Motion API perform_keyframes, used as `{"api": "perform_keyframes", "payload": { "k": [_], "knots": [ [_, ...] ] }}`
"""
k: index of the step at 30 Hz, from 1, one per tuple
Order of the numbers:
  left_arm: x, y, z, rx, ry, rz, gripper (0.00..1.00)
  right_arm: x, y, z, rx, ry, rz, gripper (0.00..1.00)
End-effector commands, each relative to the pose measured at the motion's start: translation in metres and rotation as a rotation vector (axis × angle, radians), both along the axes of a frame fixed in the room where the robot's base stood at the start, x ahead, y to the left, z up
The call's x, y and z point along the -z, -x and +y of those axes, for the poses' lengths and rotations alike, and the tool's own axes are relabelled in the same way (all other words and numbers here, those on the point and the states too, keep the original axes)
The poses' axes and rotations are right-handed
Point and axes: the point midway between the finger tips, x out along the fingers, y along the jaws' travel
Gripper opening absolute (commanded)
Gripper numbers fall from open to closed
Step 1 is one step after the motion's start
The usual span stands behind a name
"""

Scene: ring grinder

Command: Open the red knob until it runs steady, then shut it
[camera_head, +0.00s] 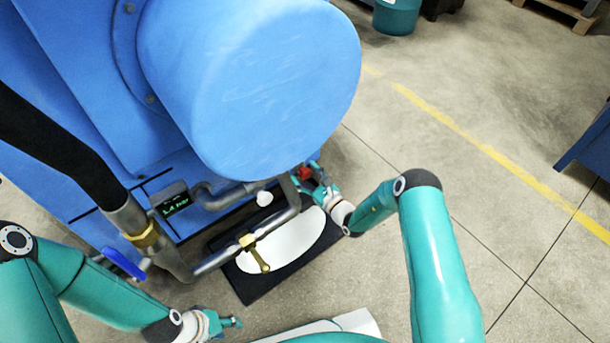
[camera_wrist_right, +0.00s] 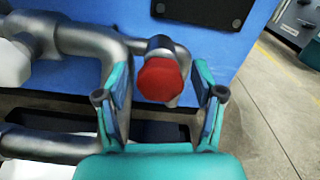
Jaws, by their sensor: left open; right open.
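The red knob (camera_head: 304,173) sits on the pipework at the lower front of the blue machine, partly hidden by my right gripper in the head view. In the right wrist view the knob (camera_wrist_right: 160,79) is a faceted red cap on a grey pipe. My right gripper (camera_head: 318,184) is open, with its fingers (camera_wrist_right: 162,88) on either side of the knob and a visible gap at each side. My left gripper (camera_head: 232,322) is open and empty, low over the floor at the bottom of the head view.
A small display (camera_head: 175,205) with green digits, seemingly in bar, hangs by the pipes. A blue lever (camera_head: 124,263) and a brass tap (camera_head: 255,254) are on the pipework. A black tray (camera_head: 245,288) with a white surface inside lies below.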

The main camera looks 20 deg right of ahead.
Motion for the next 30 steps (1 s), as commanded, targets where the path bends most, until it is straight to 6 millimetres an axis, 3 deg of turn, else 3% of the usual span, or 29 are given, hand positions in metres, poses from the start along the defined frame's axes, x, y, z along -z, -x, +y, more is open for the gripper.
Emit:
{"api": "perform_keyframes", "payload": {
  "k": [3,14,30],
  "knots": [
    [-0.0002,0.0,0.0,0.0,0.0,0.0,0.45,-0.0001,0.0001,0.0001,0.0,0.0,0.0,0.68],
    [-0.0002,0.0,0.0,0.0,0.0,0.0,0.45,0.0002,0.0004,0.0005,-0.001,0.0,0.0,0.08],
    [-0.0022,0.0,0.0001,0.0,0.0,0.0,0.45,0.0006,0.0009,0.0016,-0.004,-0.127,0.048,0.07]
  ]
}}
